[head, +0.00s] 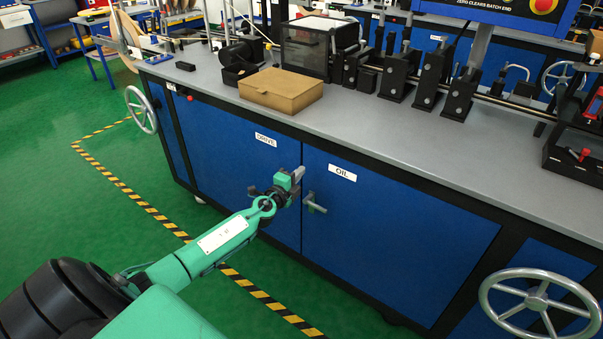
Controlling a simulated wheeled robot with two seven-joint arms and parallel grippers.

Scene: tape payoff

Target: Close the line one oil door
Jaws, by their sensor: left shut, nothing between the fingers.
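The blue oil door (390,225), with a white OIL label, is in the front of the long machine bench. It looks flush with the front, and its grey handle (314,203) is near its left edge. My left gripper (298,175) is shut and empty at the seam between the drive door (235,165) and the oil door, up and left of the oil handle. I cannot tell whether it touches the door or the drive door's handle, which it may hide. My right gripper is not in view.
A handwheel (540,303) sticks out at the lower right, another handwheel (141,110) at the left end. A cardboard box (281,90) lies on the grey bench top (400,130). Striped tape (150,210) marks the green floor, which is clear at the left.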

